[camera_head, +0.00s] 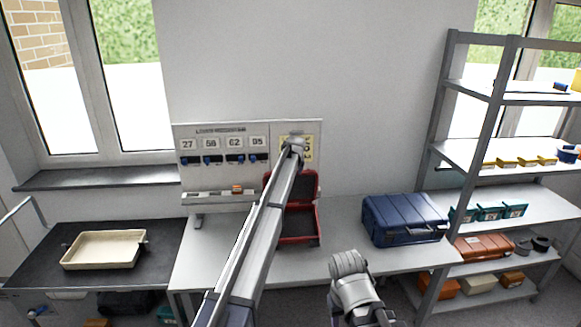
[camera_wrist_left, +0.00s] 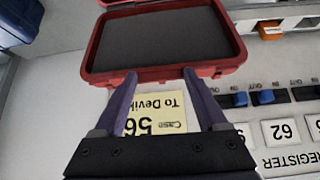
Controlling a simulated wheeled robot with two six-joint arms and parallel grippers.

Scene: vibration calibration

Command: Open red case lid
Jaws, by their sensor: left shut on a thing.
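The red case stands on the white table with its lid (camera_head: 307,188) raised, roughly upright, and its base (camera_head: 318,239) flat below. Both have dark grey insides. My left arm crosses in front of the case and hides part of it. In the left wrist view, the lid (camera_wrist_left: 165,75) is at the top, and my left gripper (camera_wrist_left: 160,75) has its purple fingertips at the lid's rim, shut on it. In the head view, the fingers are too small and hidden to make out. Part of my right arm shows at the bottom, without its gripper.
A numbered register panel (camera_head: 224,150) stands behind the case, with a yellow note (camera_wrist_left: 155,113) beside the numbers. A closed blue case (camera_head: 400,218) sits to the right. A cream tray (camera_head: 103,250) lies on the dark left table. Shelves (camera_head: 500,95) stand at right.

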